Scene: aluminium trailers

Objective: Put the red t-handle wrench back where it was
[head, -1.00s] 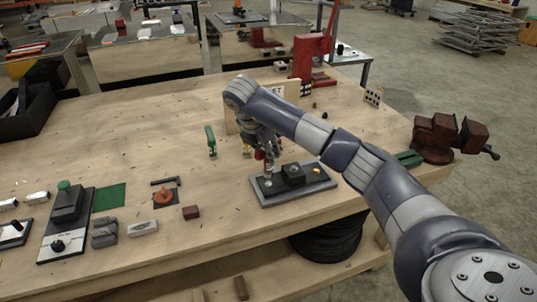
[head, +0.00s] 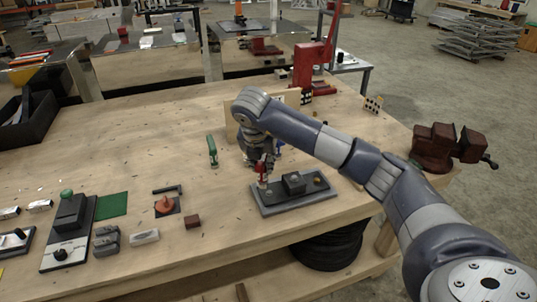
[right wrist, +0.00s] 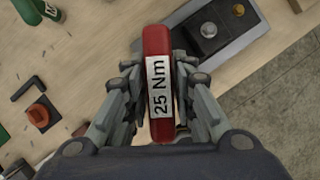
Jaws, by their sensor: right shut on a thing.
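The red t-handle wrench (head: 262,169) is in my right gripper (head: 262,162). In the head view the wrench is over the left end of a dark grey plate (head: 268,201) with a black block (head: 293,184). I cannot tell whether its tip touches the plate. A green t-handle tool (head: 212,150) stands to the left. A blue one (head: 279,147) is partly hidden behind the gripper. My left gripper is out of view.
A wooden board (head: 292,97) stands behind the gripper. A red-brown vise (head: 435,145) is at the right corner. The wood left of the green tool is mostly clear.

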